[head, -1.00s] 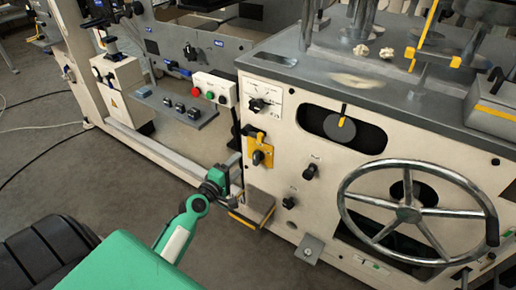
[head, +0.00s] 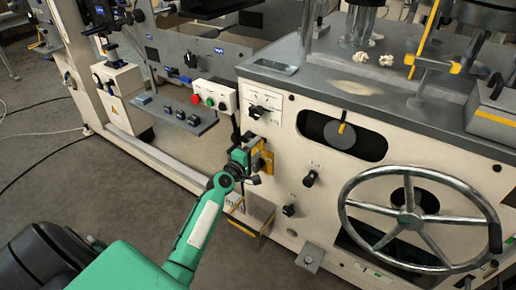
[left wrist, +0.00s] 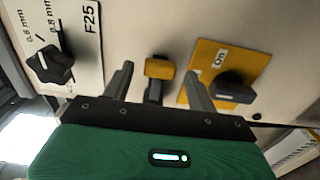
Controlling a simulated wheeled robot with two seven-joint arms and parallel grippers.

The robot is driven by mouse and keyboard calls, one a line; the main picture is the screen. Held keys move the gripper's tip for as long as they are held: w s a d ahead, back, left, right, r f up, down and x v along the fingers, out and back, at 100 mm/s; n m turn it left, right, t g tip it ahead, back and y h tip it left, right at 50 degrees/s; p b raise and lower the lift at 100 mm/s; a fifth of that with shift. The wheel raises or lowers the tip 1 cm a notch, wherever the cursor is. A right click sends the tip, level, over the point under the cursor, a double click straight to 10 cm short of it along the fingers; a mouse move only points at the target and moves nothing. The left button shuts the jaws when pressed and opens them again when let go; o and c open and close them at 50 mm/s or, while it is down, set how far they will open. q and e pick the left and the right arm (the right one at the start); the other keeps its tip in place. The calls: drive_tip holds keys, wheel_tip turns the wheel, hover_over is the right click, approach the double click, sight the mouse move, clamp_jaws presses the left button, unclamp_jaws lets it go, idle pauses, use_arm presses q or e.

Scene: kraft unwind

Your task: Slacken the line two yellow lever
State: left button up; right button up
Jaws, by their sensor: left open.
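A small yellow-capped lever (left wrist: 159,68) with a dark stem stands out from the cream machine panel in the left wrist view. My left gripper (left wrist: 159,76) is open, with one finger on each side of this lever and gaps showing to both. To its right is a yellow plate (left wrist: 215,62) marked "On", with a black knob (left wrist: 234,87). In the head view my left gripper (head: 249,164) is at the panel by the yellow plate (head: 266,160) and partly hides the lever area. My right gripper is not in view.
A black selector knob (left wrist: 50,65) on a white scale plate lies left of the fingers. A large handwheel (head: 410,215) stands out at the right. A button box (head: 213,95) and a small grey shelf (head: 178,112) are at the left. A low step (head: 252,213) juts out below the gripper.

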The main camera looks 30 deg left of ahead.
use_arm(q)
drive_tip(key=shift+w, duration=0.85)
clamp_jaws()
